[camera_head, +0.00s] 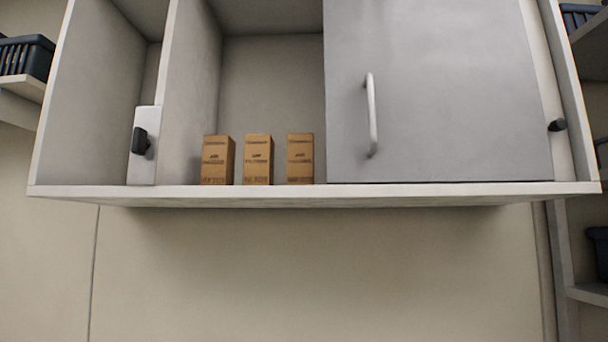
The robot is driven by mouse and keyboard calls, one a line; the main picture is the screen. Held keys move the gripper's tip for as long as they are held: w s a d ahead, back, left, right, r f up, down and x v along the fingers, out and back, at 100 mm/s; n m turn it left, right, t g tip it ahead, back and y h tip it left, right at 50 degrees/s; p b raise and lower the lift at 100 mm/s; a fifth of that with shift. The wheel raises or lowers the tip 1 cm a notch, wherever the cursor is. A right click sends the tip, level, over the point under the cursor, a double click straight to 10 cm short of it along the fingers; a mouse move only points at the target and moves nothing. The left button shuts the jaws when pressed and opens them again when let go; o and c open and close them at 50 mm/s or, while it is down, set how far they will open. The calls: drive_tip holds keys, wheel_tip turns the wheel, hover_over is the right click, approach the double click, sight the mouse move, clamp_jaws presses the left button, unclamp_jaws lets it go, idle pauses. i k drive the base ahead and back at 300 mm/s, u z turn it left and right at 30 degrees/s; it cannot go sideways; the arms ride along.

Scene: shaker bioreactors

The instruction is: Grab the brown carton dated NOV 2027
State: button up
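Three brown cartons stand upright in a row on the cabinet's bottom shelf, near its front edge: a left carton (217,160), a middle carton (258,160) and a right carton (300,159). They look alike, with dark print on the front and a line of text near the bottom. The print is too small and blurred to read, so I cannot tell which one is dated NOV 2027. Small gaps separate the cartons. My gripper is not in view.
The wall cabinet (310,192) has a grey door (446,90) with a vertical handle (372,115) right of the cartons. An upright divider (190,80) stands left of them. Side shelves hold dark baskets (28,56). The wall below the cabinet is bare.

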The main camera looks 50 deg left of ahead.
sight(218, 155)
drive_tip(key=u, duration=0.05)
drive_tip(key=k, duration=1.15)
drive_tip(key=u, duration=1)
drive_tip(key=i, duration=0.5)
drive_tip(key=u, duration=0.1)
